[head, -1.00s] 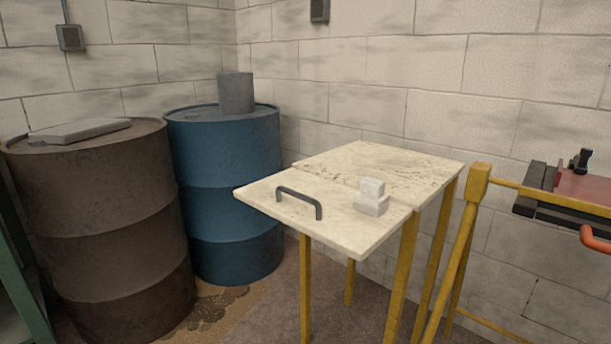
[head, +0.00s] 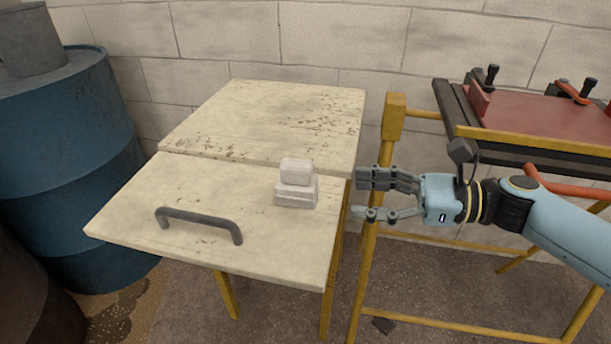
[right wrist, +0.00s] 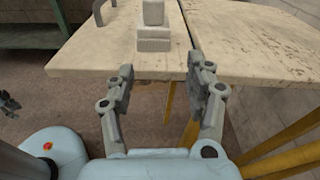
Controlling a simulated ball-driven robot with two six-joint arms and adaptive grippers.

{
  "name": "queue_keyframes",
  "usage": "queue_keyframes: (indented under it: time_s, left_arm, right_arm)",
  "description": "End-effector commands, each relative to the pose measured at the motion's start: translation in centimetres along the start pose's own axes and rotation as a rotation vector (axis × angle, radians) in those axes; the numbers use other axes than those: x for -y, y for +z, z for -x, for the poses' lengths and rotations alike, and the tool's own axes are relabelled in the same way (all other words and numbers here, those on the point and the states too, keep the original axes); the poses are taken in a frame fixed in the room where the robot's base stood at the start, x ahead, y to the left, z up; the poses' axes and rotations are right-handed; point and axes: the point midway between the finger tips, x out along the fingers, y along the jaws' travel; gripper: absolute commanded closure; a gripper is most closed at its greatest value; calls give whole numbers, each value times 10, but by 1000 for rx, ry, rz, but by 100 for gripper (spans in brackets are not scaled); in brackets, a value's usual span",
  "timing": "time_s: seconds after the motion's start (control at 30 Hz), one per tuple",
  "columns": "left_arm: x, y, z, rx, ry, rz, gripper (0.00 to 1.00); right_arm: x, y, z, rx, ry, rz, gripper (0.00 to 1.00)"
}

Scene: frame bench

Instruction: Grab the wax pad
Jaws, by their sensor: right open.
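The wax pad seems to be the pale two-tier block (head: 296,193), a smaller block on a wider one. It sits near the right edge of the front table board. It shows at the top of the right wrist view (right wrist: 153,44). My right gripper (head: 362,196) is open and empty, just right of the table edge and apart from the block. In the right wrist view its two fingers (right wrist: 160,82) are spread, with the block beyond them. A small dark part at that view's left edge may be my left gripper (right wrist: 8,103); its jaws are unclear.
The worn cream table (head: 130,215) has two boards and a dark handle (head: 198,222) at the front left. A yellow frame (head: 394,120) with a red-topped bench (head: 545,122) stands right. A blue barrel (head: 70,170) stands left. Board space around the block is clear.

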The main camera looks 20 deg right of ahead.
Motion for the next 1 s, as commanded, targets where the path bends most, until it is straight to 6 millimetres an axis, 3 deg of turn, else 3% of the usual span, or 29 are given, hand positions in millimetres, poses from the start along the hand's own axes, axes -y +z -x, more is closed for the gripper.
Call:
queue_keyframes:
  time_s: [0.03, 0.1, 0.2, 0.8, 1.0]
  left_arm:
    - [2, -3, 2, -4, -2, -1, 60]
    - [5, -6, 2, -9, -5, -2, 60]
    - [7, -12, 2, -18, -7, -2, 60]
    - [7, -13, 6, -20, -8, -2, 60]
    - [7, -13, 7, -19, -8, -2, 60]
  right_arm:
    - [1, 22, 0, 51, 17, -31, 46]
    - [0, 42, -3, 103, 35, -68, 46]
    - [0, 54, -15, 135, 44, -91, 46]
    - [-4, 64, -95, 132, 43, -92, 46]
    - [-4, 65, -108, 128, 43, -91, 46]
